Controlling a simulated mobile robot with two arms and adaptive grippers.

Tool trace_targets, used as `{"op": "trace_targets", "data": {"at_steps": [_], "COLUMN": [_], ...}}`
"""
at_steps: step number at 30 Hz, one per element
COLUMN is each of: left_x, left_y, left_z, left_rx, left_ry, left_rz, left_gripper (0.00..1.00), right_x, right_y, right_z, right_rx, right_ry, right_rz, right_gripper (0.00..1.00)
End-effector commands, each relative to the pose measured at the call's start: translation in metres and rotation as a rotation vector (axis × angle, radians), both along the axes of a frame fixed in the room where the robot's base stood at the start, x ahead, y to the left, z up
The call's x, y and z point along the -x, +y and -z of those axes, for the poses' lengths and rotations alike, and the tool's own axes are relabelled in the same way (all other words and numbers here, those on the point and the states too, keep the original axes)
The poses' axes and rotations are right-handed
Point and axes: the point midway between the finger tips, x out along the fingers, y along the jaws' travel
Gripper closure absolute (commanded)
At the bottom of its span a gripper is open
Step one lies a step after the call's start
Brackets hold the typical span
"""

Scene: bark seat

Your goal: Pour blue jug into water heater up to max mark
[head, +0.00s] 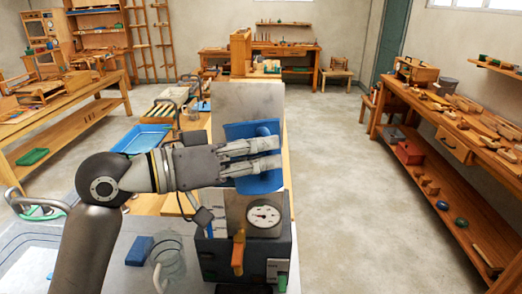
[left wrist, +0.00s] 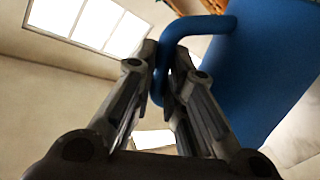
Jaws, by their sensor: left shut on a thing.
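The blue jug (head: 258,183) is held above the back of the water heater, and it also shows large at the right of the left wrist view (left wrist: 265,75). My left gripper (head: 277,152) is shut on its handle (left wrist: 205,25), with the handle between the fingers. The jug's tilt and any stream of water cannot be made out. The water heater (head: 212,252) is a dark grey box with a round dial (head: 264,216) and an orange lever (head: 238,255). Its opening and max mark are hidden or too small to read. My right gripper is out of view.
A glass jar (head: 172,262) and a blue block (head: 139,251) stand left of the heater. A grey upright panel (head: 245,100) rises behind the jug. A blue tray (head: 143,138) lies farther back left. Floor to the right is clear up to a wooden workbench (head: 445,140).

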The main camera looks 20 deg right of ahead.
Motion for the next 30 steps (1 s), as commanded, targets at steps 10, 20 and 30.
{"op": "trace_targets", "data": {"at_steps": [10,20,30], "left_x": [-0.0004,-0.0007,-0.0007], "left_y": [0.0001,0.0002,0.0002], "left_z": [-0.0083,-0.0093,-0.0094], "left_rx": [0.003,0.003,0.003], "left_ry": [0.023,0.033,0.033], "left_rz": [0.0,0.0,0.0], "left_gripper": [1.0,1.0,1.0], "right_x": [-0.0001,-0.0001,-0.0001], "right_y": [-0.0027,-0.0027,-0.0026], "right_z": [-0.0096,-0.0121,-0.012], "right_rx": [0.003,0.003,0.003], "right_ry": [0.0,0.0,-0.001], "right_rz": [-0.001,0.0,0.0], "right_gripper": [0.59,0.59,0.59]}}
